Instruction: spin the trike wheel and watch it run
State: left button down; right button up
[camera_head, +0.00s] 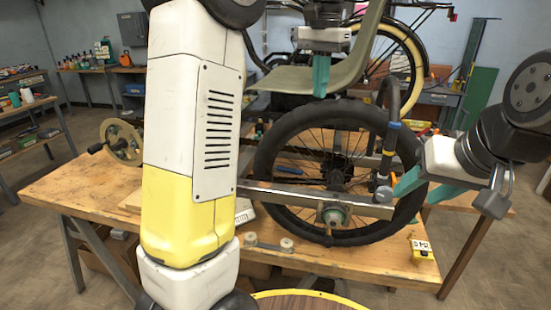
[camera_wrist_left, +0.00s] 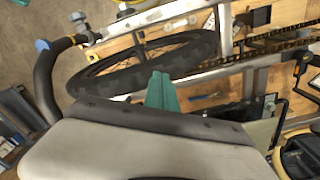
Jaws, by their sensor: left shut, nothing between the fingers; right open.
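The trike wheel (camera_head: 300,119), with a black tyre and thin spokes, stands upright in the trike frame (camera_head: 310,195) at the workbench. It also shows in the left wrist view (camera_wrist_left: 192,52). My left gripper (camera_head: 320,88) has teal fingers pointing down, in front of the seat (camera_head: 352,72) and above the tyre. My right gripper (camera_head: 424,188) is open and empty, beside the wheel's right side near the handlebar (camera_head: 388,150). I cannot tell whether the wheel is turning.
The wooden workbench (camera_head: 80,195) carries a yellow box (camera_head: 421,250) at its right front and small rollers (camera_head: 287,244) in front. A crank with a chainring (camera_head: 122,140) is at the left. My own arm hides part of the bench. A second wheel (camera_head: 410,60) stands behind.

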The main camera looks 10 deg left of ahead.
pick_arm(q)
jog(key=shift+d+f, duration=0.15)
jog(key=shift+f, duration=0.4)
jog(key=a+f, duration=0.1)
jog(key=a, duration=0.3)
jog(key=a+f, duration=0.2)
jog(key=a, duration=0.3)
jog(key=a+f, duration=0.1)
jog(key=a, duration=0.4)
jog(key=shift+a+f, duration=0.15)
jog(key=shift+a, duration=0.05)
notch_tip(320, 180, up, 9)
jog(key=shift+a, duration=0.25)
dwell(0.6)
jog(key=s+d+f+n+t+h, duration=0.1)
jog(key=s+d+f+n+t, duration=0.1)
jog(key=s+f, duration=0.5)
jog(key=s+d+f+n+t+h, duration=0.1)
jog(key=s+d+f+n+t, duration=0.2)
jog(key=s+f, duration=0.4)
jog(key=s+d+t, duration=0.1)
jog(key=s, duration=0.7)
jog(key=shift+d+f, duration=0.2)
jog(key=shift+f, duration=0.15)
